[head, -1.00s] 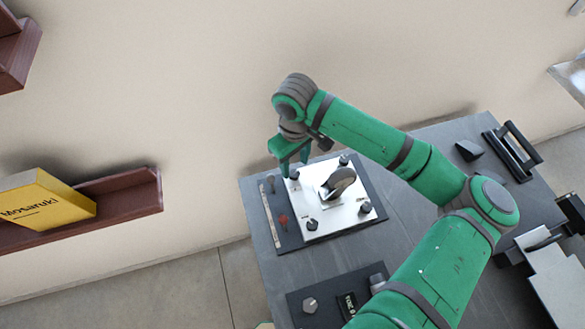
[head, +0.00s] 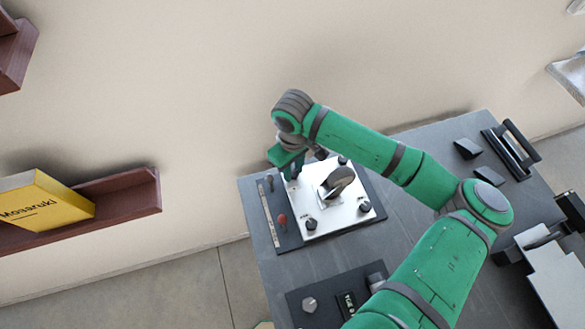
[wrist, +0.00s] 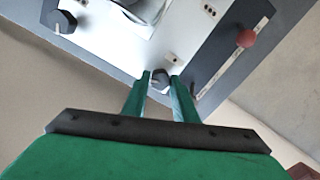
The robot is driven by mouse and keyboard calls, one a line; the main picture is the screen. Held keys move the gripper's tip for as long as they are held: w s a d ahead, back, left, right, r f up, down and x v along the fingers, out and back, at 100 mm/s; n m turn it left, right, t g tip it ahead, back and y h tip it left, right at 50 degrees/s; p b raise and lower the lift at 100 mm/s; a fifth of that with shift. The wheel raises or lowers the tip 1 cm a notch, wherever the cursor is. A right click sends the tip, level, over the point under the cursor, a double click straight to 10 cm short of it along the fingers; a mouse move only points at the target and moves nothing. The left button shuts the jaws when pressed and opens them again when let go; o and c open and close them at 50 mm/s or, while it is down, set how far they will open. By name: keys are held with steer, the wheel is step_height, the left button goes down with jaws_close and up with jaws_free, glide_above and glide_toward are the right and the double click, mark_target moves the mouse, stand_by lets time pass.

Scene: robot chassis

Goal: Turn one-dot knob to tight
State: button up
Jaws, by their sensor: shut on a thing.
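The white panel (head: 330,218) carries a dark knob at each corner. My gripper (head: 291,172) is at its far-left corner, pointing down. In the wrist view my gripper (wrist: 161,88) has its two green fingers on either side of a dark knob (wrist: 161,78) with a pale pointer line, and is shut on it. A small dot label (wrist: 177,58) is beside this knob, but I cannot count its dots surely. The other knobs are at the far right (head: 343,160), near right (head: 365,207) and near left (head: 310,224). I cannot read any tight mark.
A tilted grey part (head: 337,181) rises from the panel's middle. A slider with a red knob (head: 282,219) runs along its left. A second control box (head: 309,304) stands nearer on the grey table (head: 420,244). Dark wedges and a black handle (head: 517,145) are at the right.

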mark_target(293, 172)
steer(key=shift+n, duration=0.6)
steer(key=o, duration=1.1)
step_height(293, 172, up, 11)
steer(key=shift+d+f, duration=0.1)
